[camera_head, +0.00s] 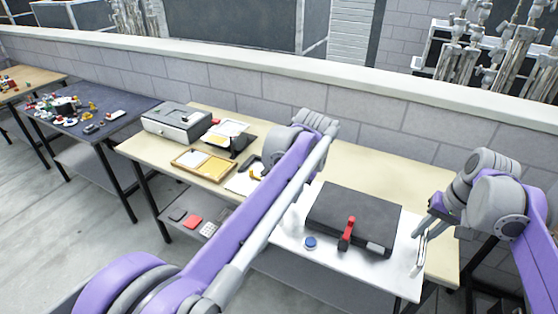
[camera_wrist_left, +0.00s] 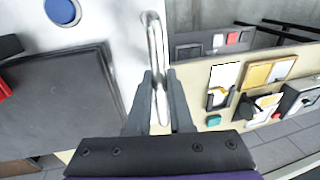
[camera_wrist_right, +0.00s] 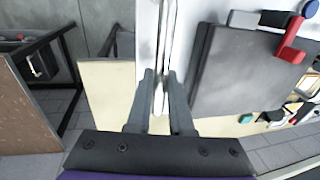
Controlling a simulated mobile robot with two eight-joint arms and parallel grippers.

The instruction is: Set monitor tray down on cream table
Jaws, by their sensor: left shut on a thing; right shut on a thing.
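The white monitor tray (camera_head: 335,268) is over the front right part of the cream table (camera_head: 385,172). It carries a flat dark monitor (camera_head: 345,208), a red piece (camera_head: 347,234) and a blue round piece (camera_head: 310,243). I cannot tell whether its underside touches the table. My left gripper (camera_wrist_left: 159,88) is shut on the tray's left handle (camera_wrist_left: 154,35); my left arm hides it in the head view. My right gripper (camera_head: 430,222) is shut on the right handle (camera_wrist_right: 166,35); this also shows in the right wrist view (camera_wrist_right: 161,88).
A grey printer (camera_head: 177,124), a yellow-lined wooden tray (camera_head: 205,163) and a black stand with papers (camera_head: 230,137) occupy the table's left part. A low block wall (camera_head: 240,80) runs behind. Bare tabletop lies behind the tray. A dark table (camera_head: 90,105) stands further left.

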